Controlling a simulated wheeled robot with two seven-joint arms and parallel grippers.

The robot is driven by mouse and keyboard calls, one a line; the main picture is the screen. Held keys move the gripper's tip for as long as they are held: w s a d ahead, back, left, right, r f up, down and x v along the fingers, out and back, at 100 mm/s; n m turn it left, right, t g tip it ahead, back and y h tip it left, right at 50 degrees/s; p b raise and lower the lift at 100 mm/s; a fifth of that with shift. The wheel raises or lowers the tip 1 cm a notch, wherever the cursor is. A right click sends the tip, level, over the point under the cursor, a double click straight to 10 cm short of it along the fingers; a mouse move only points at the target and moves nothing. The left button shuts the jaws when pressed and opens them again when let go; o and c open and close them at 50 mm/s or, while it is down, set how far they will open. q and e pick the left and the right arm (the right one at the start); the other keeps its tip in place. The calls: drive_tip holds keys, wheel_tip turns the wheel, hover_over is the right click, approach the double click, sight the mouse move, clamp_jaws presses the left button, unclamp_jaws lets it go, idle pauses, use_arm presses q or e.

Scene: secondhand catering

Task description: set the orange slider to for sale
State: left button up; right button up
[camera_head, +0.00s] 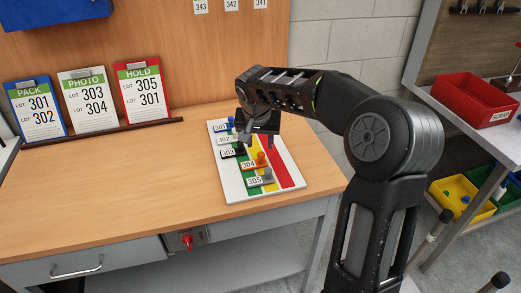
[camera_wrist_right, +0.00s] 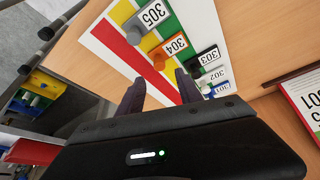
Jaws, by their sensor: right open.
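The slider board (camera_head: 285,184) lies on the wooden bench, with green, yellow and red stripes and number tags. The orange slider (camera_head: 261,158) has an upright knob by tag 304, around the yellow stripe. In the right wrist view the orange slider (camera_wrist_right: 159,62) stands just beyond the fingertips, roughly in line with the gap between them. My right gripper (camera_head: 250,132) is above the far part of the board and hides part of it; in the wrist view the right gripper (camera_wrist_right: 158,85) has its fingers apart and empty. No "for sale" wording is readable. My left gripper is out of view.
A grey slider (camera_head: 267,174) by tag 305 is nearer, a black one (camera_head: 240,150) by 303 farther. PACK (camera_head: 36,107), PHOTO (camera_head: 88,101) and HOLD (camera_head: 143,92) cards stand at the back left. The bench left of the board is clear.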

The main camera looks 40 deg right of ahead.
sight(261, 154)
drive_tip(key=p+x, duration=0.1)
drive_tip(key=x, duration=0.5)
drive_tip(key=shift+f, duration=0.2)
clamp_jaws()
idle(1.2)
